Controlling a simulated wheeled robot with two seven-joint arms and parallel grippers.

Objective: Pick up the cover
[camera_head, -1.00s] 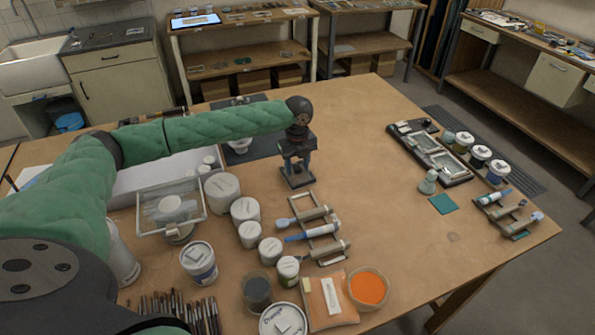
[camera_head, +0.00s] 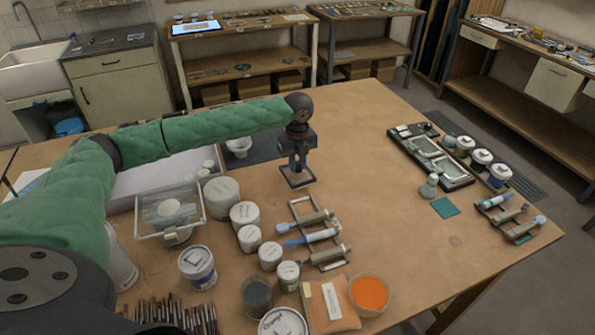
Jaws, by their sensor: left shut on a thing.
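My left gripper (camera_head: 299,166) points down over the middle of the wooden table. It is shut on a small flat square piece with a dark edge (camera_head: 290,184), which looks like the cover. The piece lies roughly level under the fingers. I cannot tell for sure how far it is above the table top. The fingers hide part of its far side. My right gripper is not in view.
Several white lidded jars (camera_head: 244,214), a glass-covered scale (camera_head: 170,210) and a rack with rollers (camera_head: 317,236) stand left and in front. An orange bowl (camera_head: 369,292) is near the front. A dark tray (camera_head: 431,155) lies right.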

